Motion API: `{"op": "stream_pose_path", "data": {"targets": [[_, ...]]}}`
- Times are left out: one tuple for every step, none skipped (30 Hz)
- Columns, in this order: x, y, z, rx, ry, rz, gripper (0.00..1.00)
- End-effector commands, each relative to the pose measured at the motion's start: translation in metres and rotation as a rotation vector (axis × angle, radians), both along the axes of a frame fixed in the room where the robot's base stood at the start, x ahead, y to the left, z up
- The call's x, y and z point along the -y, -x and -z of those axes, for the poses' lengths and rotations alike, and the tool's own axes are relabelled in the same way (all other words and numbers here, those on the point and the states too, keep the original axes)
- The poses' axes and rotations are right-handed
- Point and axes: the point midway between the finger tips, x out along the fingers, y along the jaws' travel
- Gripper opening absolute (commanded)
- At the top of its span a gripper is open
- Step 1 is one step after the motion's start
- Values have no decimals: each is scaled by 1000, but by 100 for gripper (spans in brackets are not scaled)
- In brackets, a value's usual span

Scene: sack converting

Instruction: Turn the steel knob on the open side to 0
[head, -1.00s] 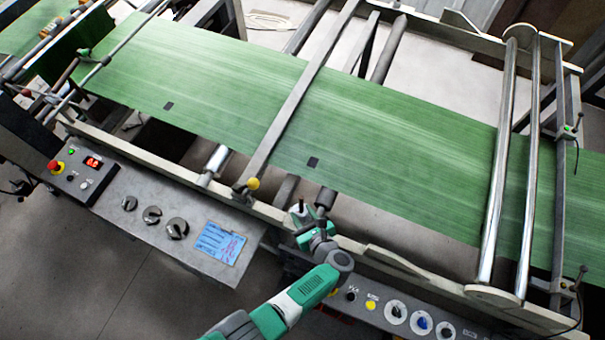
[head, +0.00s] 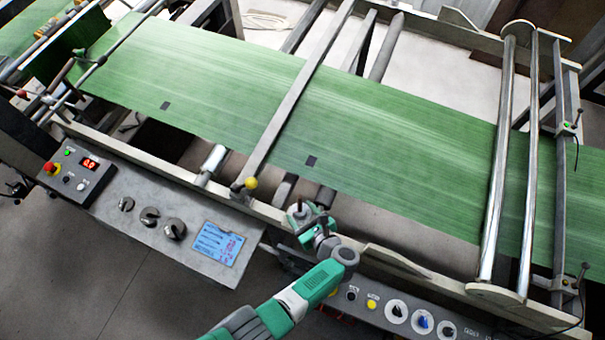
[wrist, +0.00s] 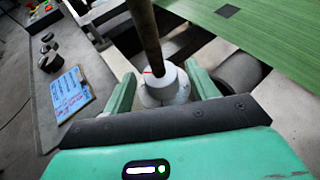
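The steel knob (wrist: 163,87) is a pale, stepped round piece with a small red mark on its top. In the wrist view it stands between the two fingers of my gripper (wrist: 162,84), below a dark rod. The fingers are apart, one on each side of the knob; a narrow gap shows on the left, and contact on the right cannot be told. In the head view my gripper (head: 306,217) is at the machine's near rail, where the arm partly hides the knob. No scale or 0 is readable.
Another panel with white-ringed dials (head: 396,311) lies to the right. Green web (head: 400,140) runs behind the gripper. A yellow-ended bar (head: 251,183) is close by on the left.

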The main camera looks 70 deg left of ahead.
Motion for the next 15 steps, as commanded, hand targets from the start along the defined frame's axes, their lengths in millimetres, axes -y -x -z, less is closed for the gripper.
{"op": "stream_pose_path", "data": {"targets": [[0,0,0,0,0,0,58],[0,0,0,0,0,0,58],[0,0,0,0,-1,1,58],[0,0,0,0,-1,1,58],[1,-1,-1,0,-1,1,58],[2,-1,-2,0,-1,2,58],[5,-3,-4,1,-2,4,58],[9,-4,-6,2,-1,5,58],[16,-5,-9,2,-1,5,58],[22,-7,-12,2,-1,6,58],[28,-8,-14,1,-1,6,58],[35,-11,-17,2,-1,6,58],[41,-12,-19,1,-1,5,58],[46,-13,-21,2,-1,5,58],[52,-15,-23,1,0,4,58]]}}
